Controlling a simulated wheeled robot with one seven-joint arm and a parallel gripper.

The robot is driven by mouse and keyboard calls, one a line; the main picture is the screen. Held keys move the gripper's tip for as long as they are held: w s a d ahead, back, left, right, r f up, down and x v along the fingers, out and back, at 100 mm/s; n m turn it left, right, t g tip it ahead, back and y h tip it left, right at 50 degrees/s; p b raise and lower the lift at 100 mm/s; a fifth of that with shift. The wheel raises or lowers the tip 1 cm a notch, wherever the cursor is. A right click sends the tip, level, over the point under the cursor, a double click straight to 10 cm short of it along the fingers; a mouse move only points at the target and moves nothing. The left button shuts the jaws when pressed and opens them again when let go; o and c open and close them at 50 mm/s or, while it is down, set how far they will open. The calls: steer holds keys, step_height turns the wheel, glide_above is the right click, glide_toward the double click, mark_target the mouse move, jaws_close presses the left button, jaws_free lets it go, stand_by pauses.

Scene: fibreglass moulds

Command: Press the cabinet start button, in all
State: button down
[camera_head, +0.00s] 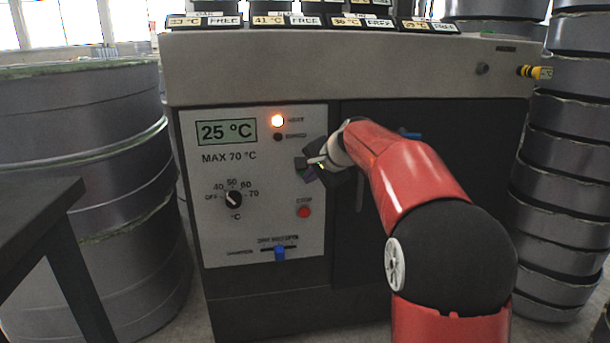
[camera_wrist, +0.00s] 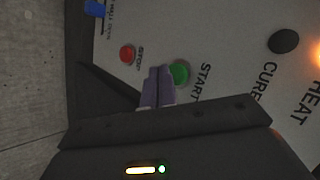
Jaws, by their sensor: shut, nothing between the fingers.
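The green start button (camera_wrist: 180,74) shows in the wrist view, beside the word START on the cabinet's pale control panel (camera_head: 255,180). My gripper (camera_wrist: 160,71) is shut and empty. Its fingertips overlap the left edge of the button in the wrist view; I cannot tell whether they touch it. In the head view my gripper (camera_head: 308,168) is at the panel's right side and hides the start button. The red stop button (camera_head: 304,212) is below it, and also shows in the wrist view (camera_wrist: 127,54). The heat lamp (camera_head: 278,121) glows orange; the cured lamp (camera_head: 278,138) is dark.
The display (camera_head: 226,132) reads 25 °C. A temperature dial (camera_head: 233,199) and a blue slider (camera_head: 280,253) are on the panel. Grey round moulds stand stacked at left (camera_head: 85,200) and right (camera_head: 565,160). A dark table (camera_head: 45,205) is at the near left.

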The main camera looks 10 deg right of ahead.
steer(key=shift+s, duration=0.1)
steer(key=s+b, duration=0.2)
steer(key=s, duration=0.2)
steer(key=shift+s+b, duration=0.3)
steer(key=shift+s, duration=0.1)
stand_by(0.4)
steer(key=s+a+r+n+g+h+p, duration=0.1)
steer(key=s+n+p, duration=0.2)
steer(key=s, duration=0.6)
steer(key=s+a+r+n+g+p, duration=0.1)
steer(key=s+r+n+p, duration=0.15)
steer(key=s, duration=0.55)
steer(key=s+f+n+h+p, duration=0.1)
steer(key=s+f+n+p, duration=0.1)
steer(key=s, duration=0.7)
steer(key=s+d+f+n+g+h+p, duration=0.1)
steer(key=s+f+n+p, duration=0.2)
steer(key=s, duration=0.6)
step_height(320, 180, down, 2)
steer(key=shift+s+d+f+h+p, duration=0.1)
steer(key=shift+s+d+h+p, duration=0.1)
steer(key=shift+s+h+p, duration=0.25)
